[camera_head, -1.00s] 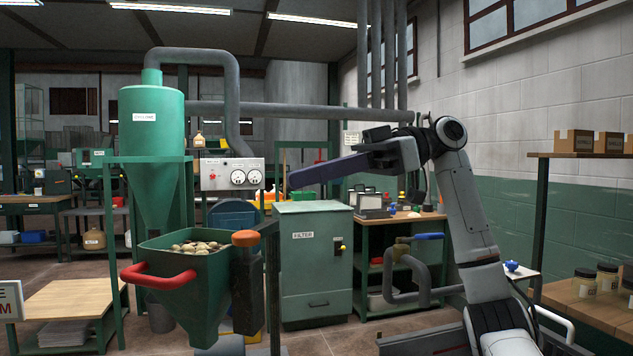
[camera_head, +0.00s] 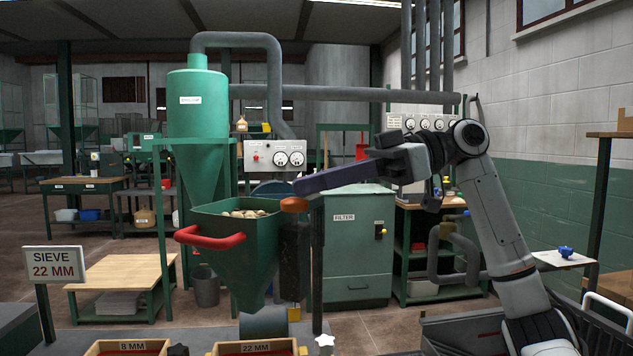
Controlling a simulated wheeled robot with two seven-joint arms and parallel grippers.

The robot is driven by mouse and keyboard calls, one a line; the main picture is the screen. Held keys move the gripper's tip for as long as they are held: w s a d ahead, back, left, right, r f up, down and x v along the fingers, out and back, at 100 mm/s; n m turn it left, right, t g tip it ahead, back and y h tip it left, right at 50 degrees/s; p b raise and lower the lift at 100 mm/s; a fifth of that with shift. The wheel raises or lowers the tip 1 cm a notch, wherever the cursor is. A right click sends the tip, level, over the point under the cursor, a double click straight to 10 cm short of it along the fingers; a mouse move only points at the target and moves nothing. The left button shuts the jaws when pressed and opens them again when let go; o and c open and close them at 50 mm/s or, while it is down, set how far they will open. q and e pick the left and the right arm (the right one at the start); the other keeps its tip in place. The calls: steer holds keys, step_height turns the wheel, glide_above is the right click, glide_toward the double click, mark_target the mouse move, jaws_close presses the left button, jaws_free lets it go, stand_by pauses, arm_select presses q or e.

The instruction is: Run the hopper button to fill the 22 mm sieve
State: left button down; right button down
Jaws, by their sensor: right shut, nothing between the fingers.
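The green hopper (camera_head: 228,252) stands left of centre, with pale lumps (camera_head: 246,214) in its open top and a red handle (camera_head: 208,240) on its front. An orange knob-like button (camera_head: 294,204) tops a dark post at the hopper's right side. My right gripper (camera_head: 301,187) is shut and empty, its dark fingertips just above the orange button; I cannot tell whether they touch. The tray labelled 22 MM (camera_head: 252,349) is at the bottom edge, partly cut off. A sign reading SIEVE 22 MM (camera_head: 54,264) stands at the left. My left gripper is out of view.
A tray labelled 8 MM (camera_head: 133,347) sits left of the 22 MM tray. A green filter cabinet (camera_head: 357,255) stands behind the button, and a gauge panel (camera_head: 272,157) is behind the hopper. A low wooden table (camera_head: 121,272) is at the left.

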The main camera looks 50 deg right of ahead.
step_height(320, 180, down, 2)
steer(key=shift+f+b, duration=0.15)
steer(key=shift+b, duration=0.7)
steer(key=shift+a+f, duration=0.1)
steer(key=shift+f, duration=0.05)
stand_by(6.9)
